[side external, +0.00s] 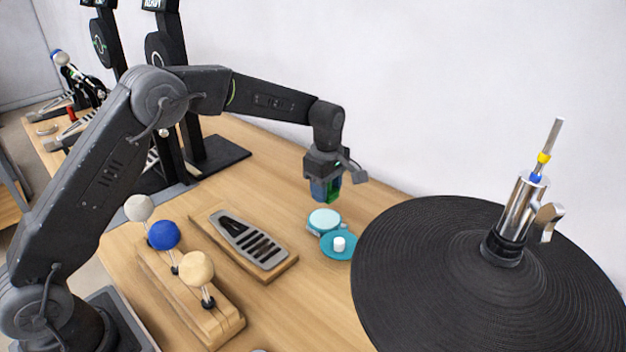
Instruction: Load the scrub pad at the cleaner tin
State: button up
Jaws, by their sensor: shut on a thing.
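My gripper (326,182) is shut on a small block with a blue and a green part, which I take to be the scrub pad (333,190). The jaws partly hide it, so its full shape does not show. It hangs above the table, apart from the cleaner tin below. The open-looking round tin (324,219) has a teal rim and a pale blue-white top surface. A teal disc (337,253) with a white knob-like piece on it lies right beside the tin, at its near side.
A large black ridged disc (420,290) with a metal post fills the right. A grey slotted plate (243,232) lies on a wooden board left of the tin. A wooden rack (222,322) holds white, blue and tan ball-headed sticks. Black stands are behind.

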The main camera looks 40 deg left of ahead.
aim_at(325, 218)
jog(key=shift+f, duration=2.8)
jog(key=shift+f, duration=0.55)
jog(key=shift+r, duration=3.55)
